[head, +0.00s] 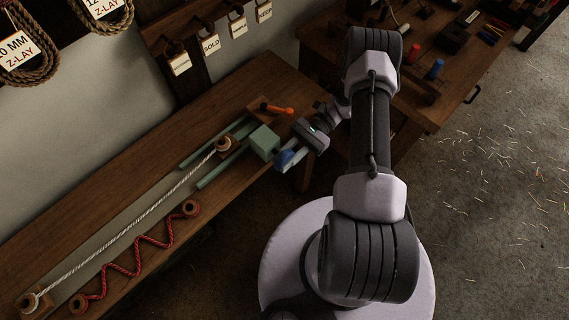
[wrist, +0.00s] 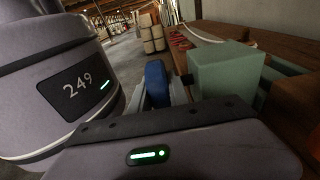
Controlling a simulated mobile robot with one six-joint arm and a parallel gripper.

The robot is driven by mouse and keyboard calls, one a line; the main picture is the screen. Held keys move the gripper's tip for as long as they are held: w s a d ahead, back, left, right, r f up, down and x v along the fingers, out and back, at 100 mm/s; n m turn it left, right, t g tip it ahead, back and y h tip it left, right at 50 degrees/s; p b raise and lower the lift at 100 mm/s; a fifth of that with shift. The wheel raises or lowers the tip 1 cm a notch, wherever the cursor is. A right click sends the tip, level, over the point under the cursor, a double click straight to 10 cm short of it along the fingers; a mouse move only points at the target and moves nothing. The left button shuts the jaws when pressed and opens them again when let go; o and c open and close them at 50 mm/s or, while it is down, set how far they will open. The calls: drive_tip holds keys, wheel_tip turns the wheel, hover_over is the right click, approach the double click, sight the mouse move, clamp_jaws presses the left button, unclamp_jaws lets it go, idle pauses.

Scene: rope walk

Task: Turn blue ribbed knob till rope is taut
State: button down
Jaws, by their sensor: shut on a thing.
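The blue ribbed knob (head: 287,159) is at the right end of a green block (head: 264,141) on the bench. My gripper (head: 291,157) is shut on the knob. In the wrist view the blue knob (wrist: 157,84) shows between my fingers, beside the green block (wrist: 226,72). A white rope (head: 130,228) runs from a wooden post (head: 27,301) at the lower left to a wooden spool (head: 223,144) between green rails near the block. It looks close to straight in the head view; any slight sag is hard to tell.
A wavy red rope (head: 137,257) lies between two wooden spools at the bench's front edge. An orange-handled tool (head: 277,109) lies behind the green block. A second table (head: 420,80) with blue and red spools stands at the right. Straw-strewn floor (head: 490,180) is open there.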

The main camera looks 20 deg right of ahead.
drive_tip(key=shift+g+y+b, duration=0.3)
drive_tip(key=shift+y+b, duration=0.4)
drive_tip(key=shift+b, duration=0.15)
drive_tip(key=shift+r, duration=0.1)
drive_tip(key=c, duration=1.2)
unclamp_jaws()
drive_tip(key=shift+c, duration=0.2)
drive_tip(key=v, duration=0.7)
drive_tip(key=shift+d, duration=0.2)
drive_tip(key=shift+w, duration=0.1)
